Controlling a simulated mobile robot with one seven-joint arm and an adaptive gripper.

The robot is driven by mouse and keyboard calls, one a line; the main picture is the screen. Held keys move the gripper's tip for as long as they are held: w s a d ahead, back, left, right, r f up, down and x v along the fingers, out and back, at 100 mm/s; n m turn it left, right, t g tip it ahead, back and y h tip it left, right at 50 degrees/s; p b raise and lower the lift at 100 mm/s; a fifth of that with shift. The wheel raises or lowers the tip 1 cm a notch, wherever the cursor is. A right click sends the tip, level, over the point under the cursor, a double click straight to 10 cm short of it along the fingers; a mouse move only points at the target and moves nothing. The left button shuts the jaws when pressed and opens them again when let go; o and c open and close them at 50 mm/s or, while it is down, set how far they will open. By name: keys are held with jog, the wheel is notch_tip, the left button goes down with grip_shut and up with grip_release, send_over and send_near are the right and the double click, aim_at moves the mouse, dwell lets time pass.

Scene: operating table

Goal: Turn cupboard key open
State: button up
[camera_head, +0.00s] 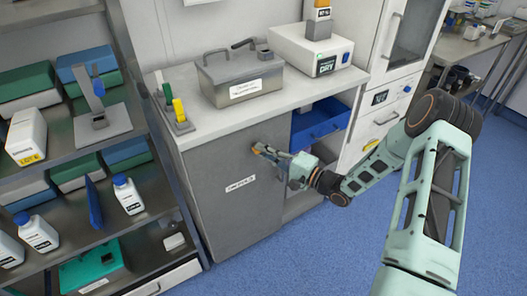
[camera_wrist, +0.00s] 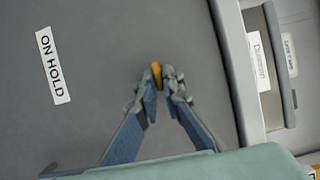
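The grey cupboard door (camera_head: 228,205) stands below the counter and looks closed. Its white label (camera_wrist: 53,67) reads "ON HOLD" in the wrist view. A small orange-yellow key (camera_wrist: 156,77) sticks out from the grey door face near its right edge. My gripper (camera_wrist: 158,88) has both fingertips on either side of the key, drawn close together and seemingly touching it. In the head view my gripper (camera_head: 264,152) is at the upper right part of the door. The keyhole is hidden behind the key and fingertips.
A blue drawer (camera_head: 322,122) stands open just right of the cupboard, above an open shelf space. A grey metal box (camera_head: 238,80) and a white device (camera_head: 310,50) sit on the counter. A loaded shelf rack (camera_head: 60,160) stands close on the left. Blue floor is clear in front.

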jog(key=o, duration=0.3)
jog(key=shift+o, duration=0.2)
jog(key=v, duration=1.2)
